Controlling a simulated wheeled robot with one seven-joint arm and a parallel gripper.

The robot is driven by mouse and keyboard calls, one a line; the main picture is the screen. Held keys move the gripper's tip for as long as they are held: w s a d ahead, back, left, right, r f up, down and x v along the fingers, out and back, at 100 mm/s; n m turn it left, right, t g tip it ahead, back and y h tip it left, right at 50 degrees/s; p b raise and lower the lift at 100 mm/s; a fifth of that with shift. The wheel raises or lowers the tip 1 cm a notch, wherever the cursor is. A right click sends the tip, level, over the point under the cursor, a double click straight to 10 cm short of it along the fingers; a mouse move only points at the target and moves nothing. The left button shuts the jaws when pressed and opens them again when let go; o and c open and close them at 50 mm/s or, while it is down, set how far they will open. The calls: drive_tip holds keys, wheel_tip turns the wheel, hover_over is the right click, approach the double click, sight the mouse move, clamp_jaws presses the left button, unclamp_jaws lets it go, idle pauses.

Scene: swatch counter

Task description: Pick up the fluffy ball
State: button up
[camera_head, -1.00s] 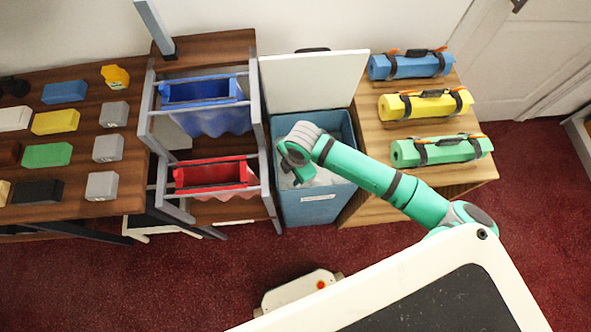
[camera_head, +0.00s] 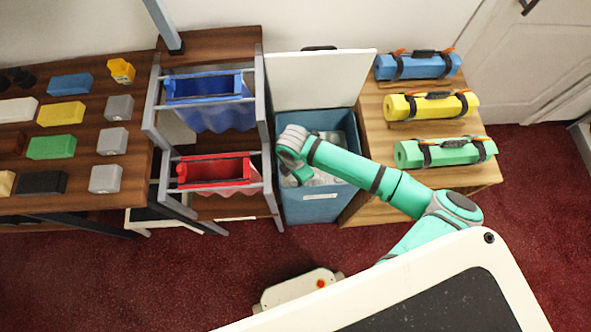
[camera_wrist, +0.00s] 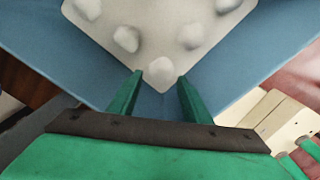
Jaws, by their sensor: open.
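Several white fluffy balls lie on a pale surface (camera_wrist: 180,18) inside the blue bin (camera_head: 318,209). In the wrist view, the nearest fluffy ball (camera_wrist: 160,73) shows just beyond and between my fingertips. Other fluffy balls (camera_wrist: 126,38) (camera_wrist: 192,36) lie farther in. My gripper (camera_wrist: 157,85) is open with nothing between its green fingers. Whether a finger touches the nearest ball I cannot tell. In the head view my gripper (camera_head: 289,180) is over the bin's left side, and my wrist hides part of the inside.
The bin's white lid (camera_head: 318,80) stands raised at the back. A frame with blue (camera_head: 205,88) and red (camera_head: 215,171) hanging bins is close on the left. A wooden table (camera_head: 383,151) with rolled mats is on the right.

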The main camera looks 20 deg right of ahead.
sight(295, 182)
wheel_tip(295, 182, down, 4)
drive_tip(key=shift+s+f, duration=0.1)
drive_tip(key=c, duration=0.4)
